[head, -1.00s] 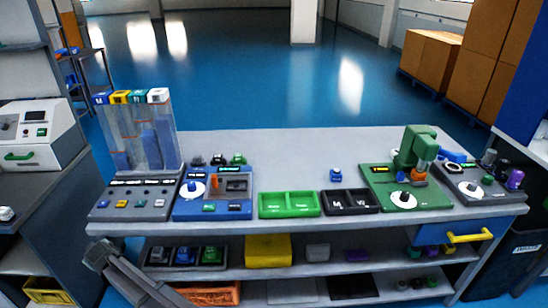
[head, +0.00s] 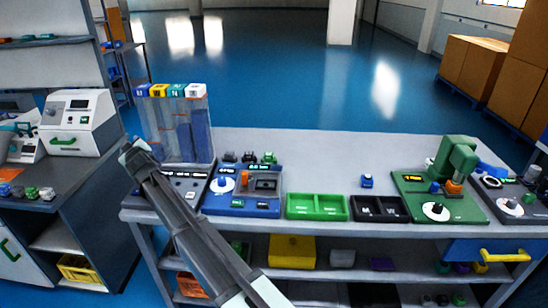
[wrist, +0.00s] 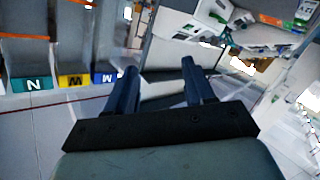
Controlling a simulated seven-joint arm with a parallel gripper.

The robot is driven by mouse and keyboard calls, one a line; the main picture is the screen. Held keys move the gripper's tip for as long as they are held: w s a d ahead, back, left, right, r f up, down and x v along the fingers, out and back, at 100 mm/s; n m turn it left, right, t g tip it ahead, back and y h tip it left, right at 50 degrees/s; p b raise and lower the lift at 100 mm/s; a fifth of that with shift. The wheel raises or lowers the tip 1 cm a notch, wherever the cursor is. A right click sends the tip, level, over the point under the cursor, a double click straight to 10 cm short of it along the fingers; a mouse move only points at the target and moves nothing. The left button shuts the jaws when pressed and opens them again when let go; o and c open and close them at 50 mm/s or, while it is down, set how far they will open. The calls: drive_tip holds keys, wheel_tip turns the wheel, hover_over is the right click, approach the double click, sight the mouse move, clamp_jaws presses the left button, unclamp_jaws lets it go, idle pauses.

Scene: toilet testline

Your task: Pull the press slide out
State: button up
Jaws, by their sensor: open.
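The green press (head: 456,162) stands on its green base plate (head: 432,207) at the right of the bench. An orange part (head: 454,187) sits under its head with a small blue part beside it; I cannot tell which piece is the slide. My gripper (head: 132,147) is at the bench's left end, in front of the clear chute rack, far from the press. In the wrist view my gripper (wrist: 158,72) has its two dark fingers apart with nothing between them. The press cannot be made out in the wrist view.
The clear chute rack (head: 182,130) with coloured tops stands close to my gripper. A blue station (head: 242,206), green tray (head: 317,207) and black tray (head: 378,209) line the bench front. A small blue piece (head: 367,181) stands behind the trays. Bare bench top lies behind them.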

drive_tip(key=w+d+r+t, duration=0.2)
drive_tip(key=w+d+r, duration=0.25)
drive_tip(key=r, duration=0.25)
drive_tip(key=w+d+r+t, duration=0.1)
drive_tip(key=w+d+r, duration=0.2)
drive_tip(key=d+r, duration=0.35)
drive_tip(key=w+d+f+m+g+h, duration=0.1)
drive_tip(key=w+d+f+m+h, duration=0.35)
drive_tip(key=d, duration=0.85)
drive_tip(key=w+d+f+m+h, duration=0.35)
drive_tip(key=w+d, duration=0.25)
drive_tip(key=d, duration=0.6)
drive_tip(key=w+d+f+m+g+h, duration=0.1)
drive_tip(key=w+d+f+m+h, duration=0.35)
drive_tip(key=d, duration=0.85)
drive_tip(key=m+g+h, duration=0.7)
drive_tip(key=m+g, duration=0.7)
drive_tip(key=m, duration=0.5)
approach(434, 184)
drive_tip(key=x, duration=1)
drive_tip(key=shift+w+d+f, duration=0.1)
drive_tip(key=shift+w+d, duration=0.05)
drive_tip(key=shift+d, duration=0.05)
drive_tip(key=shift+c, duration=0.3)
